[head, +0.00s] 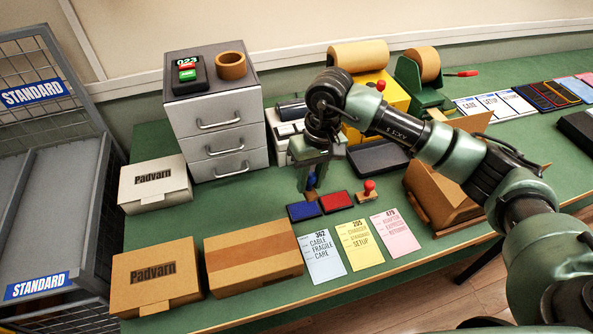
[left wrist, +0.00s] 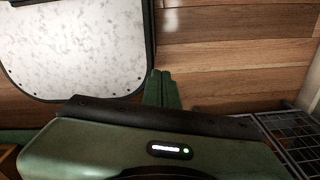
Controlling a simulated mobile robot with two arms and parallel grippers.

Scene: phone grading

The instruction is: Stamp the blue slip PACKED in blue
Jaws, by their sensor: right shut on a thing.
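The blue slip (head: 325,258) lies on the green table near its front edge, left of a yellow slip (head: 360,244) and a pink slip (head: 395,234). The blue ink pad (head: 303,211) and the red ink pad (head: 336,202) lie just behind the slips. My right gripper (head: 309,184) is shut on the blue-handled stamp (head: 312,181), at the back of the blue pad; the jaws hide much of it, and I cannot tell its height. A red-knobbed stamp (head: 369,187) stands to the right. My left gripper (left wrist: 162,88) shows shut and empty in the left wrist view.
Cartons (head: 154,276) and a brown box (head: 253,256) stand front left. A grey drawer unit (head: 216,122) stands behind. A brown slanted holder (head: 436,190) is right of the red-knobbed stamp. Wire racks (head: 55,190) stand left of the table.

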